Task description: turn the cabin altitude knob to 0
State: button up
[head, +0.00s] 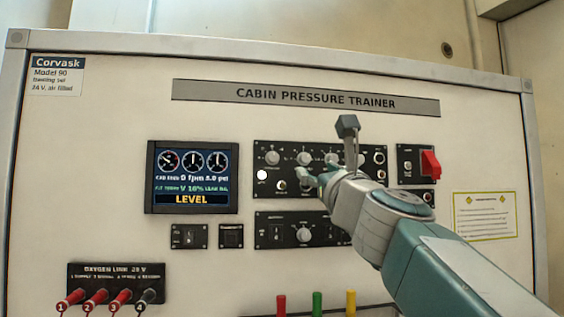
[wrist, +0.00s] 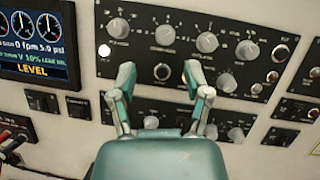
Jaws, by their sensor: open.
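The black control panel (head: 262,180) has a top row of grey knobs, seen in the wrist view as a first knob (wrist: 117,28), a second (wrist: 165,35), a third (wrist: 207,42) and a fourth (wrist: 249,51). The labels are too small to read, so I cannot tell which is the cabin altitude knob or its setting. My gripper (head: 310,178) is in front of the panel's lower row. In the wrist view my gripper (wrist: 159,76) is open, with a small dark-based knob (wrist: 162,71) showing between its fingertips. Contact with it cannot be told.
A display (head: 192,177) reads 0 fpm, 5.0 psi and LEVEL. A red switch (head: 430,164) sits right of the panel. A lower panel (head: 275,231) has another knob (head: 304,234). Oxygen link plugs (head: 95,296) are at lower left.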

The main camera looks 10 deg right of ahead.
aim_at(307, 160)
jog(key=x, duration=0.3)
jog(key=d+x, duration=0.1)
jog(key=x, duration=0.1)
jog(key=shift+w+r, duration=0.1)
jog(key=shift+w, duration=0.3)
jog(key=shift+w+a+r, duration=0.1)
jog(key=shift+w+a, duration=0.05)
jog(key=shift+w, duration=0.2)
jog(key=shift+a, duration=0.25)
jog(key=shift+d, duration=0.2)
grip_shut()
